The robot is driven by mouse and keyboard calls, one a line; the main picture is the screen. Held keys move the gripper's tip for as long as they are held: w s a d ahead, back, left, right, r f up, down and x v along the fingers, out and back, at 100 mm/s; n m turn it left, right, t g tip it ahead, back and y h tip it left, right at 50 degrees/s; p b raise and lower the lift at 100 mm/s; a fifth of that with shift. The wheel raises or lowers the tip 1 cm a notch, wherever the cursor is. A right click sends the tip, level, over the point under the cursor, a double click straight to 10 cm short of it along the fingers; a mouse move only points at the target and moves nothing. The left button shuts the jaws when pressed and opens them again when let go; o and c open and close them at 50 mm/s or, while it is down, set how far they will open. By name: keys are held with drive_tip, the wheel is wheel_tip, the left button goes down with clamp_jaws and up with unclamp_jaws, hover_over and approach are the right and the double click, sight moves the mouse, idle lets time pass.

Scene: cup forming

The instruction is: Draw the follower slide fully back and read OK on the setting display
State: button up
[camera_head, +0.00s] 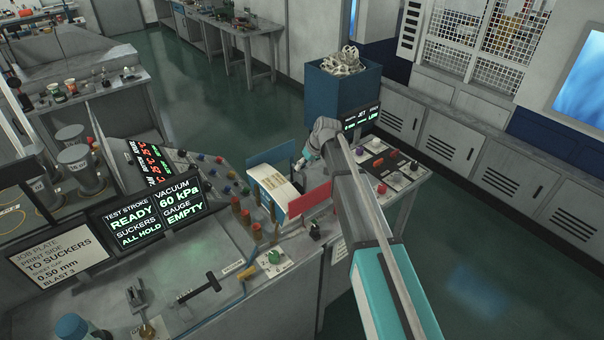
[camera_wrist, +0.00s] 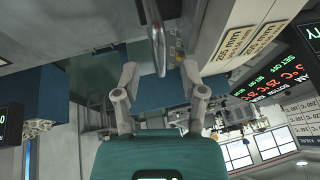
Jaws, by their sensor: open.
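My gripper (camera_wrist: 160,70) is open in the wrist view, its two fingers spread with nothing held. A thin metallic bar (camera_wrist: 155,35) shows just beyond and between the fingertips; I cannot tell whether it is the follower slide. In the head view my gripper (camera_head: 302,163) is small and partly hidden by my arm, beside a cream block (camera_head: 272,183) on the bench. A large display (camera_head: 130,222) reads TEST STROKE READY and SUCKERS ALL HOLD; its neighbour (camera_head: 181,198) reads VACUUM 60 kPa and GAUGE EMPTY. No OK is legible on any display.
A red panel (camera_head: 309,199) stands right of the cream block. A black T-handle (camera_head: 205,284) lies on the front bench (camera_head: 225,245). A small display (camera_head: 361,117) reads JET and LOW. A blue bin (camera_head: 341,95) stands behind. Green floor (camera_head: 470,240) is clear at right.

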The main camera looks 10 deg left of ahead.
drive_tip(key=shift+b+x, duration=0.65)
drive_tip(key=shift+x, duration=0.35)
drive_tip(key=shift+c, duration=0.3)
clamp_jaws()
